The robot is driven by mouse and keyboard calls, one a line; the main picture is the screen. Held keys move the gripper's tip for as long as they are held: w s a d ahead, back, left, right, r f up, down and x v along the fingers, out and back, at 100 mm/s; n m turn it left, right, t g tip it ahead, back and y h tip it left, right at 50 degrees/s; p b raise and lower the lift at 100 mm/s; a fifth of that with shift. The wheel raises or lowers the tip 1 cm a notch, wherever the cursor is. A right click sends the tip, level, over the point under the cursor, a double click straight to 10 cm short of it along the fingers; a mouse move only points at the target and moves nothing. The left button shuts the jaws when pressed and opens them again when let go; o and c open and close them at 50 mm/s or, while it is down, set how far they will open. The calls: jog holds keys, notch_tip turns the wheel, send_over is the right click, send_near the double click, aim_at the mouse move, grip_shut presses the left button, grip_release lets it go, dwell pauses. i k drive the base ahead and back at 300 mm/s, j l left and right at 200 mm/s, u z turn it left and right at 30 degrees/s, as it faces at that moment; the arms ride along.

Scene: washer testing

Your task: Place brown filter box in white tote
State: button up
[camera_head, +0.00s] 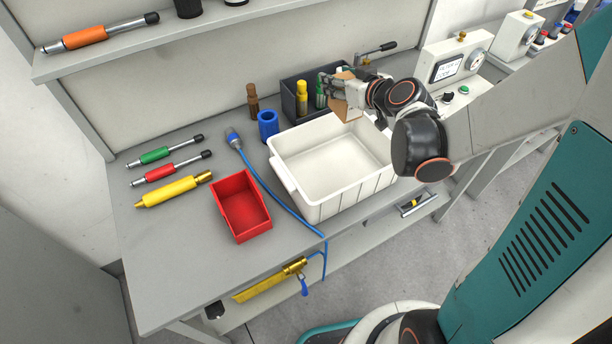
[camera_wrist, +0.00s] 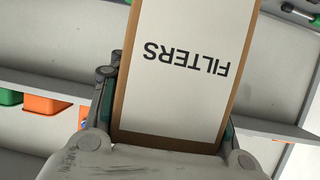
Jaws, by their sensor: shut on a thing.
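The brown filter box (camera_head: 347,98) is held in my gripper (camera_head: 334,90), above the back right part of the white tote. In the wrist view the filter box (camera_wrist: 185,70) shows a white face with the word FILTERS, upside down, between the fingers of my gripper (camera_wrist: 172,100). The white tote (camera_head: 345,199) stands on the bench and its visible inside is empty. My gripper is shut on the box. The arm and wrist hide the tote's right back corner.
A dark bin (camera_head: 290,98) with several coloured bottles stands behind the tote. A blue cylinder (camera_head: 268,125) and a red bin (camera_head: 241,206) are left of it. A blue hose (camera_head: 268,186) runs beside the tote. Coloured tools, including a yellow one (camera_head: 172,190), lie farther left.

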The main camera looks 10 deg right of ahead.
aim_at(316, 171)
jog(key=l+u, duration=0.85)
jog(key=l, duration=0.2)
jog(key=k+l+u, duration=0.15)
jog(key=l+u, duration=0.25)
jog(key=k+l, duration=0.1)
jog(key=l, duration=0.55)
jog(key=k+l, duration=0.15)
jog(key=l, duration=0.15)
jog(key=i+u, duration=0.05)
